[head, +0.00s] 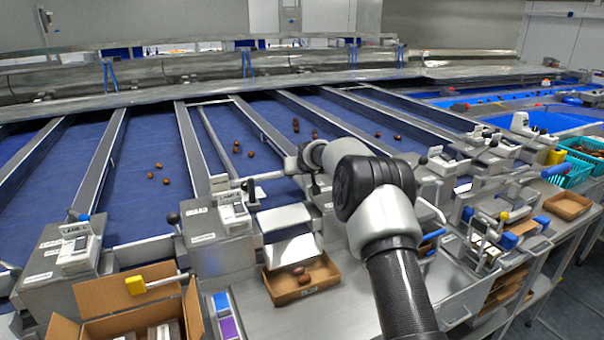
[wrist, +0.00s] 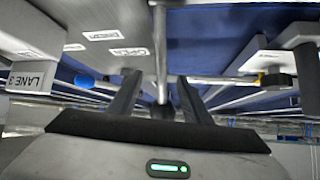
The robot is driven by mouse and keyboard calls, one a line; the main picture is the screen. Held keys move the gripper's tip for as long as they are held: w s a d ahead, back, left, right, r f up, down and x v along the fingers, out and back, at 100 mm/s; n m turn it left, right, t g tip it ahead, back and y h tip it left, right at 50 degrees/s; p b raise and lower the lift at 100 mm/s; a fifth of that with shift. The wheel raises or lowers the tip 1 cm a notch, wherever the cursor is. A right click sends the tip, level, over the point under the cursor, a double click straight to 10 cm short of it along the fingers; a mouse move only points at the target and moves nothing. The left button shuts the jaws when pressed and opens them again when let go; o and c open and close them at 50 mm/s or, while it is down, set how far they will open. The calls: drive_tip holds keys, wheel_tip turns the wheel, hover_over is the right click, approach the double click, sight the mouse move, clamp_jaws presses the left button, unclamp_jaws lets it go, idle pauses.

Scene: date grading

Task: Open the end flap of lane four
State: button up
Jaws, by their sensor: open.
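In the wrist view my gripper (wrist: 157,78) is open, its two dark fingers on either side of a thin metal rod (wrist: 160,45) with a dark knob (wrist: 163,112). I cannot tell whether the fingers touch it. Beside it is a grey box with an "OPEN" label (wrist: 128,51) and a plate that seems to read "LANE 3" (wrist: 28,80). In the head view the lane four box (head: 229,215) stands left of my arm, with a black-knobbed lever (head: 173,218) at its left. My fingers are mostly hidden there. A pale flap plate (head: 285,219) lies between them.
A cardboard tray (head: 270,290) with a few dates sits below the pale plate. An open carton (head: 90,295) stands at front left. Dates lie on the blue belts (head: 145,150). More boxes and levers crowd the right, with teal baskets (head: 575,170) beyond.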

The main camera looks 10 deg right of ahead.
drive_tip(key=b+v, duration=0.2)
drive_tip(key=v, duration=1.5)
drive_tip(key=shift+s, duration=0.25)
drive_tip(key=shift+r, duration=0.15)
drive_tip(key=s+d+r+g+p, duration=0.1)
drive_tip(key=s+r, duration=0.2)
drive_tip(key=s, duration=0.4)
drive_tip(key=s+r+h+p, duration=0.1)
drive_tip(key=s+r, duration=0.2)
drive_tip(key=s, duration=0.5)
drive_tip(key=s+d+r+g+p, duration=0.1)
drive_tip(key=s+r, duration=0.3)
drive_tip(key=s, duration=0.3)
drive_tip(key=s+f+g+p, duration=0.1)
drive_tip(key=s+f, duration=0.1)
drive_tip(key=s, duration=1)
drive_tip(key=s+f+g+p, duration=0.1)
drive_tip(key=s+f+p, duration=0.1)
drive_tip(key=s, duration=1.1)
drive_tip(key=shift+d+g, duration=0.3)
drive_tip(key=shift+d, duration=0.05)
